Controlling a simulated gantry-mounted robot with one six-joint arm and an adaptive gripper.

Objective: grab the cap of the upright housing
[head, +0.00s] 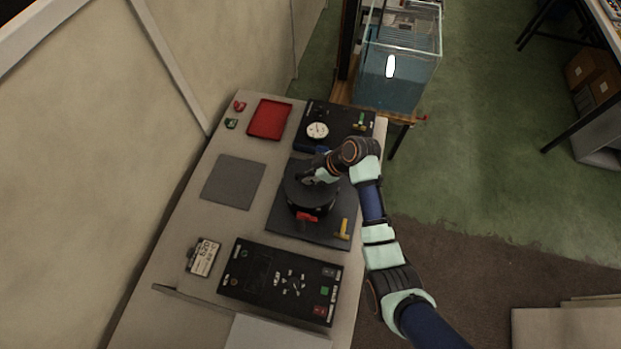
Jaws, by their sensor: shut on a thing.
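The upright housing (308,205) is a dark round cylinder on a dark square base plate (290,232). A dark flat cap (297,192) covers its top. My gripper (309,177) comes in from the upper right and is at the top of the cap, shut on it. The fingertips are small in this view and partly hidden by the wrist, so the exact contact is hard to see. The cap appears to sit on the housing; I cannot tell if there is a gap.
A red clamp-like part (307,217) and a yellow part (344,228) are at the housing's base. A gauge panel (340,118) and red tray (269,119) lie behind. A control panel (262,285) is in front. A grey mat (233,181) lies bare at left.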

